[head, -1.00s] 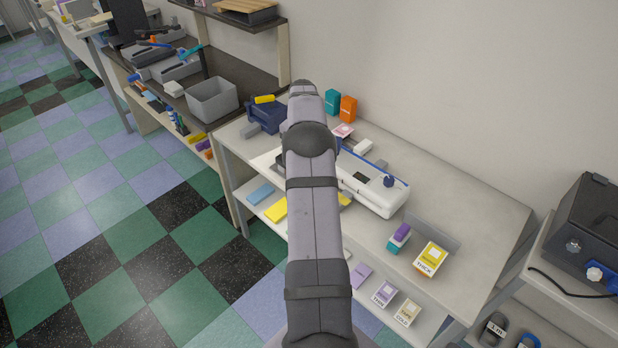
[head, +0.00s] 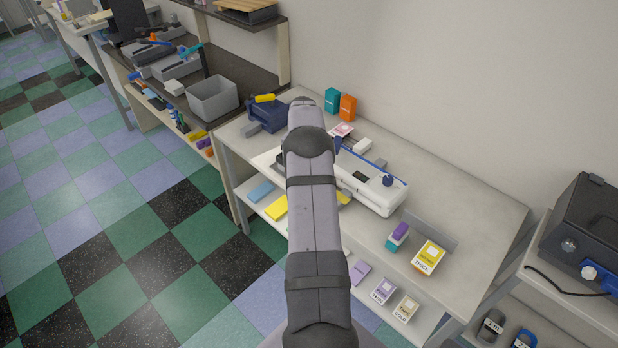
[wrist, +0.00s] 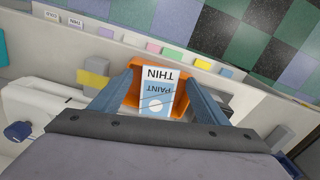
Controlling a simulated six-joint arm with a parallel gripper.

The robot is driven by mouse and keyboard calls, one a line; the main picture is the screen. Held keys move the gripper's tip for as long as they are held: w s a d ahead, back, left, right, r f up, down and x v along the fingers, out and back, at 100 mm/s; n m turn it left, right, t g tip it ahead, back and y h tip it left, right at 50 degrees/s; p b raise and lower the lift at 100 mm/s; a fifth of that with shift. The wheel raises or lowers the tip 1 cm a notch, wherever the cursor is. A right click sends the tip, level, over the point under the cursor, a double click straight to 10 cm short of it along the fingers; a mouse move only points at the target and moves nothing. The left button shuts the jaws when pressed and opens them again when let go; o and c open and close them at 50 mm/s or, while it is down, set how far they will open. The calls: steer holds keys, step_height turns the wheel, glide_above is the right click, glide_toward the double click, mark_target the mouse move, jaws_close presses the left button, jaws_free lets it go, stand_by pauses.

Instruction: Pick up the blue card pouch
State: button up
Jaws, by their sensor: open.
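A small white and blue packet (wrist: 156,102) marked THIN sits in or against an orange holder (wrist: 132,93) in the wrist view. It appears to be the blue card pouch. My gripper (wrist: 161,72) is open, with one blue-grey finger on each side of the packet and holder. Whether the fingers touch the holder I cannot tell. In the head view my arm covers the packet and gripper. A flat light blue piece (head: 260,191) also lies on the lower shelf.
A white laminator-like machine (head: 372,186) stands on the table (head: 460,207), right of my arm. A packet marked THICK (head: 428,257) and a purple and teal block (head: 397,236) are near the front edge. A grey bin (head: 213,98) stands left. The table's right part is clear.

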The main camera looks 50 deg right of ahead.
steer(key=c, duration=1.2)
step_height(320, 180, up, 10)
steer(key=b, duration=0.2)
steer(key=shift+r, duration=0.2)
steer(key=shift+f+p, duration=0.55)
steer(key=shift+f, duration=1.55)
steer(key=shift+f, duration=0.25)
steer(key=shift+f+b, duration=1)
steer(key=shift+f, duration=1.25)
